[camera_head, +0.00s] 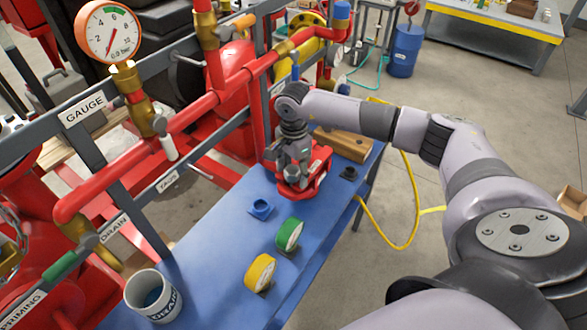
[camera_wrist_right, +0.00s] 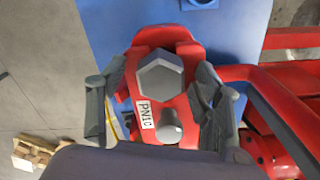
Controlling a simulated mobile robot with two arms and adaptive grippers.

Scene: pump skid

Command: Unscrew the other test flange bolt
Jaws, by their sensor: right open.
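The red test flange (camera_head: 318,177) sits on the blue bench top, largely under my right gripper (camera_head: 294,158) in the head view. In the right wrist view the flange (camera_wrist_right: 178,40) carries a large grey hex bolt head (camera_wrist_right: 160,76). A smaller round grey stud or bolt end (camera_wrist_right: 169,127) stands below it, next to a white "PN10" label (camera_wrist_right: 146,113). My right gripper (camera_wrist_right: 159,92) is open, with one finger on each side of the hex head and visible gaps between. Whether it touches anything lower down is unclear. My left gripper is not in view.
A wooden block (camera_head: 345,144) and a small black part (camera_head: 348,173) lie near the flange. Red pipework (camera_head: 180,135) borders the left.

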